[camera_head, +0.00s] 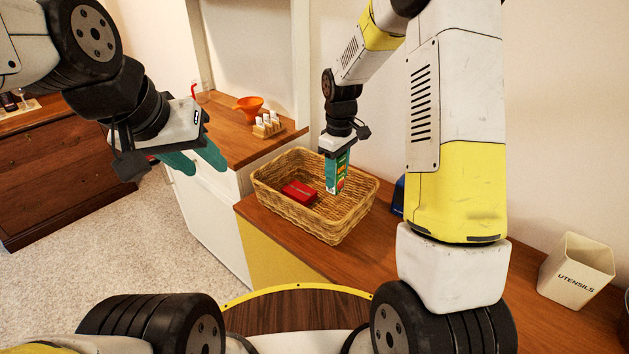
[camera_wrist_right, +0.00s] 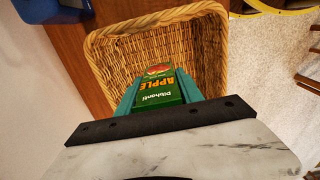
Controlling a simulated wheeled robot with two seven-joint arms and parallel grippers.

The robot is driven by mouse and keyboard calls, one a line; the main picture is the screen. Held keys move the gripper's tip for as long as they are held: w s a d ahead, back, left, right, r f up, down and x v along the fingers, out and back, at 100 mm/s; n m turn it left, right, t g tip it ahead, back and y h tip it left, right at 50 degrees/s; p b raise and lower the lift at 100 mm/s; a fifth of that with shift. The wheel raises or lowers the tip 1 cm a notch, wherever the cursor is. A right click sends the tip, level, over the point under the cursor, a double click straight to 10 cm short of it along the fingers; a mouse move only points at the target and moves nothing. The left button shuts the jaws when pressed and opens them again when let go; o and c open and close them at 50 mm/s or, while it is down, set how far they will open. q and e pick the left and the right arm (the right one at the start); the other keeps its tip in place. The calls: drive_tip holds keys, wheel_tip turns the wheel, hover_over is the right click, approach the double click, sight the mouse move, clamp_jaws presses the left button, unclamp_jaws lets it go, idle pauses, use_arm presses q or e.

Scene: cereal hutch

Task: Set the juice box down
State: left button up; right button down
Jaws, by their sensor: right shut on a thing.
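The juice box (camera_head: 335,176) is green with a red and orange picture. In the right wrist view the juice box (camera_wrist_right: 160,92) reads "APPLE". My right gripper (camera_head: 337,158) points down and is shut on it, with a teal finger on each side. It holds the juice box over the wicker basket (camera_head: 358,216); I cannot tell whether its bottom touches anything. The basket also shows in the right wrist view (camera_wrist_right: 100,65). My left gripper (camera_head: 195,162) is open and empty, left of the basket, with its two teal fingers apart.
A red box (camera_head: 299,192) lies in the basket, left of the juice box. A blue object (camera_head: 398,194) stands right of the basket, partly hidden by my arm. A utensils holder (camera_head: 575,271) stands far right. An orange funnel (camera_head: 249,107) and small jars (camera_head: 267,124) stand behind.

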wheel_tip(320, 180, down, 9)
drive_tip(key=shift+f, duration=0.15)
drive_tip(key=shift+f, duration=0.1)
idle(0.3)
drive_tip(key=c, duration=0.8)
unclamp_jaws()
drive_tip(key=shift+o, duration=0.2)
